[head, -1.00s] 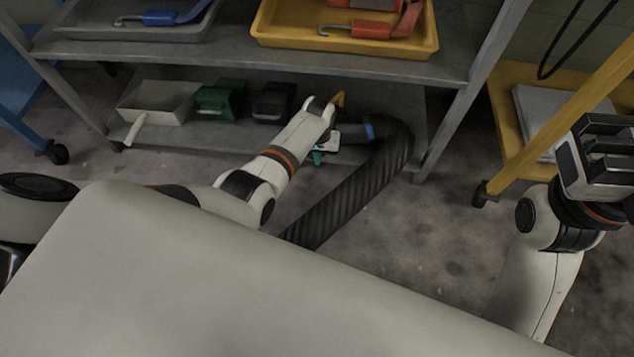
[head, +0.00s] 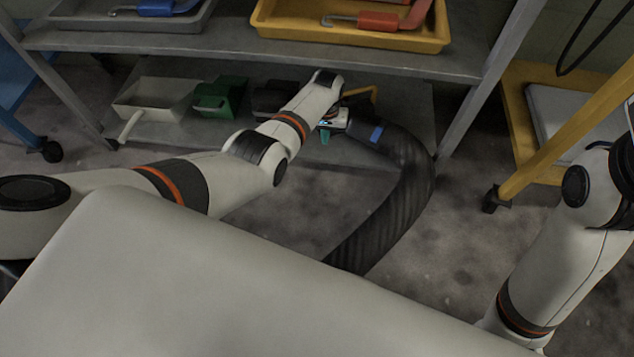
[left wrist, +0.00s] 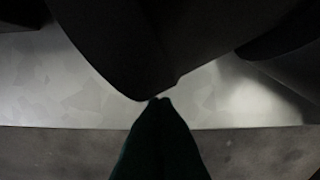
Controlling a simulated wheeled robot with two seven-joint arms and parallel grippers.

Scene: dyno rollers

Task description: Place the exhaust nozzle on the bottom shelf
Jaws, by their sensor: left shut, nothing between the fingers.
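The exhaust nozzle (head: 361,123) is the dark end piece of a thick black ribbed hose (head: 408,185), with a blue band near the joint. In the head view it is over the front part of the bottom shelf (head: 415,110), partly hidden by my left wrist. My left gripper (head: 325,138) is shut and empty right beside the nozzle. In the left wrist view its closed fingertips (left wrist: 160,100) meet just below a large dark shape, probably the nozzle or hose; I cannot tell whether they touch. My right arm shows at the right, its gripper outside the picture.
A beige bin (head: 152,100), a green bin (head: 218,97) and a dark bin stand on the bottom shelf to the left. Above, the upper shelf holds a grey tray and a yellow tray (head: 350,38). A yellow cart (head: 530,185) stands at the right.

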